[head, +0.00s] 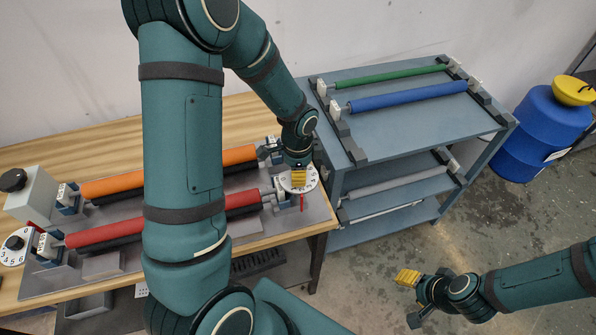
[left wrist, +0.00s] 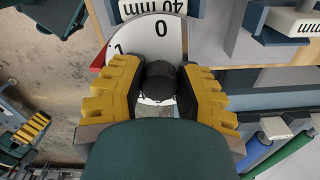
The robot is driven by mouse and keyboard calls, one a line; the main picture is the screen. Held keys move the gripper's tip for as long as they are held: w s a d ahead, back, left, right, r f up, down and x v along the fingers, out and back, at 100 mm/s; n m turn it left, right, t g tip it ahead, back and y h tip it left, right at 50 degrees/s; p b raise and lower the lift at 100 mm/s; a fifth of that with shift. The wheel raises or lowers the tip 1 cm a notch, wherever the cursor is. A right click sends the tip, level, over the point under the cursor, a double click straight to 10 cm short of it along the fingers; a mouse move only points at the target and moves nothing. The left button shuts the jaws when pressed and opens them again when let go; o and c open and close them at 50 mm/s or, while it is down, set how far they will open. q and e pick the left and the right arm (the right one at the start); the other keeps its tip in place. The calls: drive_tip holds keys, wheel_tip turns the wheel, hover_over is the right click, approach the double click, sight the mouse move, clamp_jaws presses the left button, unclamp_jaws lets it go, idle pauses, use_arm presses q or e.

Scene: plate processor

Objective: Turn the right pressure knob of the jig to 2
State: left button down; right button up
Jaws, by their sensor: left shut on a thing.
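The jig's right pressure knob is black (left wrist: 160,78) and sits on a white numbered dial (left wrist: 140,38), which also shows at the jig's right end in the head view (head: 311,181). In the left wrist view the digits 0 and 1 are readable, and a red pointer (left wrist: 101,57) lies by the dial's edge near the 1. My left gripper (head: 298,176) has its yellow fingers on both sides of the knob and is shut on it, hiding part of the dial. My right gripper (head: 407,278) hangs over the floor at lower right, away from the jig.
The jig plate (head: 120,264) on the wooden table holds orange (head: 120,184) and red (head: 110,233) rollers. The left dial (head: 14,247) is at its far end. A grey-blue cart (head: 400,117) with green and blue rollers stands close at right. A blue barrel (head: 540,135) is beyond.

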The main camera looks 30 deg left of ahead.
use_arm(q)
drive_tip(key=shift+s+f, duration=0.1)
drive_tip(key=shift+s, duration=0.05)
idle(0.3)
drive_tip(key=c, duration=0.6)
unclamp_jaws()
drive_tip(key=shift+r, duration=0.5)
wheel_tip(320, 180, up, 11)
